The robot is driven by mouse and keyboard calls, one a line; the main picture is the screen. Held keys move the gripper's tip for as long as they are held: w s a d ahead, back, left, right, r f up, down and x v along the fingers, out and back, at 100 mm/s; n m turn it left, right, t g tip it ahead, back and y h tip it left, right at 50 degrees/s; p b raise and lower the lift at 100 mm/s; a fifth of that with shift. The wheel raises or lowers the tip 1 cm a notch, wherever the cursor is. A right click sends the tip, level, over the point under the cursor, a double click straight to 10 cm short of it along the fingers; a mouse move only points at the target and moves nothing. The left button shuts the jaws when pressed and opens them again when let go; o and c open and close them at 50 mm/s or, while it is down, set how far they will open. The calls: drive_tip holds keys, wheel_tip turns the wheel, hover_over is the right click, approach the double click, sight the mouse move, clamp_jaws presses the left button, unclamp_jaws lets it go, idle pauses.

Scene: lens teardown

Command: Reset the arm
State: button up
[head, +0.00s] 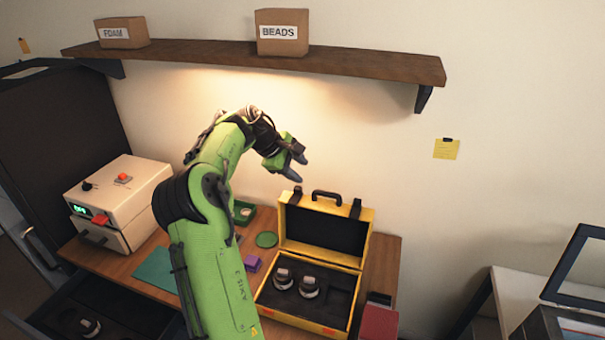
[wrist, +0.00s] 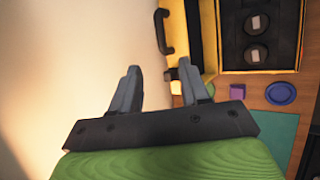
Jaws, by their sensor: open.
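My green arm rises over the wooden desk in the head view. My gripper (head: 294,166) is raised above the desk, near the open lid of the yellow case. In the wrist view my gripper (wrist: 162,90) is open, with its two grey fingers apart and nothing between them. The yellow case (head: 277,315) stands open on the desk, and its black foam holds two round dark lens parts (head: 295,283). The case also shows at the top right of the wrist view (wrist: 208,36).
A white device (head: 116,192) with a red button stands at the desk's left. A purple block (head: 252,263), a green disc (head: 266,239) and a teal mat (head: 154,268) lie left of the case. A shelf (head: 250,58) with two boxes hangs above. An open drawer (head: 135,310) is at lower left.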

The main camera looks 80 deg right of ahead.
idle(0.6)
drive_tip(key=w+a+t+y+b, duration=0.1)
drive_tip(key=w+a+t, duration=0.3)
drive_tip(key=a, duration=0.5)
drive_tip(key=w+a+r+t+b, duration=0.1)
drive_tip(key=w+a+b, duration=0.1)
drive_tip(key=w+a, duration=0.55)
drive_tip(key=w+a+t+y+b, duration=0.1)
drive_tip(key=w+a+t, duration=0.25)
drive_tip(key=a, duration=0.65)
drive_tip(key=s+a+f+n+t+y+b, duration=0.1)
drive_tip(key=s+a+t+y+b, duration=0.15)
drive_tip(key=a, duration=1.55)
drive_tip(key=s+a+f+n, duration=0.1)
drive_tip(key=s+a+f, duration=0.4)
drive_tip(key=a, duration=0.4)
drive_tip(key=shift+s+a+y, duration=0.15)
drive_tip(key=shift+s+y, duration=0.3)
drive_tip(key=shift+s, duration=0.15)
